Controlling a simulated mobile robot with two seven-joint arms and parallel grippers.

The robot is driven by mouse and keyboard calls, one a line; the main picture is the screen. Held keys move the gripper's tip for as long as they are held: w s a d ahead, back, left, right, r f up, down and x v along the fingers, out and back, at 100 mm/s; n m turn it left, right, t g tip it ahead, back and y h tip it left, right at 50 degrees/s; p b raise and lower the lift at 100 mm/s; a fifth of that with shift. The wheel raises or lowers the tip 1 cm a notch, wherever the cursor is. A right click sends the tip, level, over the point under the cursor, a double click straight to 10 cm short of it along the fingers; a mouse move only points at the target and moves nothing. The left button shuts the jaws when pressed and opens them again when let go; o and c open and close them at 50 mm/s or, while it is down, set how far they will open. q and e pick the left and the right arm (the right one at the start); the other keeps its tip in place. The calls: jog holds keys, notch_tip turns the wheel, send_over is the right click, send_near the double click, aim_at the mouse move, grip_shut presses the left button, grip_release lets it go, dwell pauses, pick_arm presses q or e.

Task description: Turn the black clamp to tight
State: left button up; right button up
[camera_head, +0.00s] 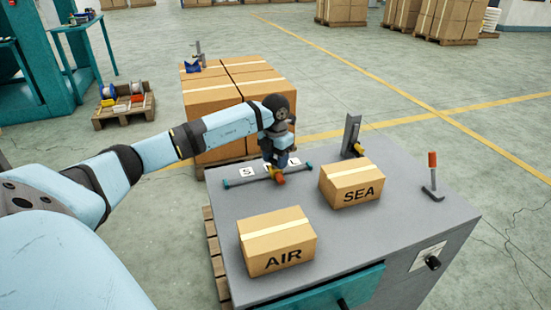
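No part is plainly marked as the black clamp. A dark upright fixture with a yellow piece at its foot (352,135) stands at the back right of the grey bench (390,235). A toggle-like lever with an orange handle (432,172) stands upright at the right. A dark rod with teal ends (240,182) lies at the back left, with an orange-red piece (280,180) on it. My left gripper (276,172) points down at that piece. Its fingers are too small and hidden to tell if they grip it. My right gripper is not in view.
Cartons marked AIR (277,242) and SEA (352,184) sit on the bench. White cards marked S (246,172) and L (294,162) lie by the rod. A black knob (432,262) is on the bench's side. Stacked cartons (215,100) stand behind. The bench's front right is clear.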

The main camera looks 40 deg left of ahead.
pick_arm(q)
jog(key=shift+m, duration=0.3)
jog(key=shift+r+m, duration=0.1)
jog(key=shift+m, duration=0.9)
jog(key=m+p, duration=0.1)
jog(key=m, duration=1)
jog(key=shift+m, duration=0.3)
jog(key=m, duration=0.9)
jog(key=shift+m, duration=0.3)
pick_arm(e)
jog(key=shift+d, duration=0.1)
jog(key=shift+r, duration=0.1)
